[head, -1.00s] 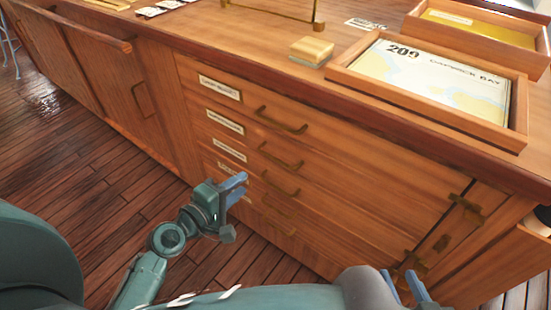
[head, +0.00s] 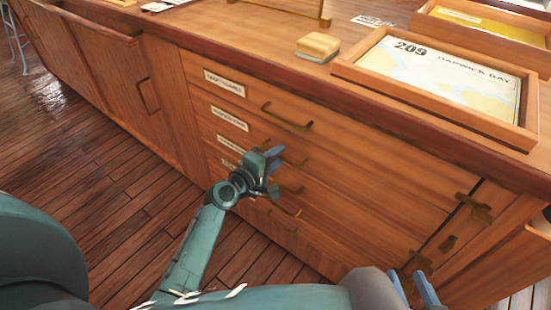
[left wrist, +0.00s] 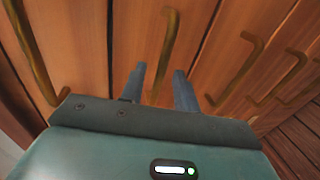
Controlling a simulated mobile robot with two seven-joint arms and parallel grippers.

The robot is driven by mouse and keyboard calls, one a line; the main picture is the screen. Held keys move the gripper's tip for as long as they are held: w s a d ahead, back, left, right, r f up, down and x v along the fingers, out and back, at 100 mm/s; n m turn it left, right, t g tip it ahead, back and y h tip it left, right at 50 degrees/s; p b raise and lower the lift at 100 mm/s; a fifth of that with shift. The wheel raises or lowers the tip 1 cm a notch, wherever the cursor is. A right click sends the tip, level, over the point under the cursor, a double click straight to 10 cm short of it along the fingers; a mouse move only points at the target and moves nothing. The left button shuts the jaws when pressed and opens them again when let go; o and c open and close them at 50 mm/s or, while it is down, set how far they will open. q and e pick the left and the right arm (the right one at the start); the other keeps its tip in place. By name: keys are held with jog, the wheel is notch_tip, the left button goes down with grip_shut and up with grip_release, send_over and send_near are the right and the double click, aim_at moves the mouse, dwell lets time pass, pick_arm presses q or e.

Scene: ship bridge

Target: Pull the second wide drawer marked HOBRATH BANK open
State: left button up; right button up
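The cabinet front has a stack of wide drawers with white labels whose lettering is too small to read. The second wide drawer (head: 345,180) is closed, with its label (head: 229,118) at its left. Its brass handle (head: 296,160) is partly hidden behind my left gripper (head: 275,163). In the left wrist view, the left fingers (left wrist: 158,82) are apart, with this handle (left wrist: 168,45) running down between them; contact cannot be told. My right gripper (head: 412,288) is at the bottom right, its fingers apart and empty, away from the drawers.
The top drawer handle (head: 287,117) is just above, and a lower handle (head: 288,187) just below. A chart tray (head: 440,105) and a sponge-like block (head: 317,47) sit on the countertop. Brass latch pieces (head: 474,207) are at the drawers' right edge.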

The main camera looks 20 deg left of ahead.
pick_arm(q)
grip_shut()
dwell(0.3)
dwell(0.3)
